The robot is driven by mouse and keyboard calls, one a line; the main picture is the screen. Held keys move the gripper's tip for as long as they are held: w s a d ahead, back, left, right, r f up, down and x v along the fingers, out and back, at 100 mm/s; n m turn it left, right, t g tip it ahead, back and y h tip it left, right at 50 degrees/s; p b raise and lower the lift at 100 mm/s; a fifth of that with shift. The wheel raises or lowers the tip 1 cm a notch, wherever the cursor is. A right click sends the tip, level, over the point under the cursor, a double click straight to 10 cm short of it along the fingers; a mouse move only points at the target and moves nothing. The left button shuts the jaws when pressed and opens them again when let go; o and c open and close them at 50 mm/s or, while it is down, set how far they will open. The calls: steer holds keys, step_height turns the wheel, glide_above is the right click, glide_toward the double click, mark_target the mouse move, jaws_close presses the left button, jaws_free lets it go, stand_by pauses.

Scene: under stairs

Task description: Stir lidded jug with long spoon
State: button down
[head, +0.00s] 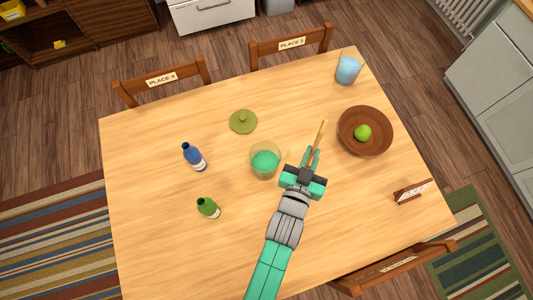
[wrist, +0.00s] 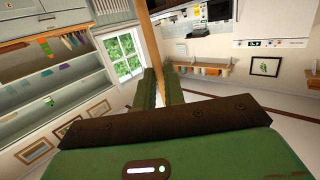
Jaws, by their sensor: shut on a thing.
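The jug (head: 265,160) stands on the table in the head view, clear-walled and open at the top, with green contents inside. Its likely lid, an olive-green disc with a knob (head: 243,121), lies on the table up and left of the jug. My gripper (head: 312,158) is just right of the jug, shut on the long wooden spoon (head: 321,134). The spoon's shaft also shows in the wrist view (wrist: 149,45), rising from between the fingers (wrist: 160,88). I cannot make out the spoon's bowl end.
The wooden table (head: 150,250) also bears a blue bottle (head: 194,157), a green bottle (head: 208,207), a blue cup (head: 347,70), a brown bowl (head: 380,147) with a green fruit (head: 363,132), and a small sign (head: 412,192). Chairs stand at the table's edges.

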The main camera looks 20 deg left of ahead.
mark_target(315, 145)
step_height(315, 145, up, 4)
steer(key=p, duration=0.3)
steer(key=shift+r, duration=0.15)
steer(key=shift+a, duration=0.1)
stand_by(0.6)
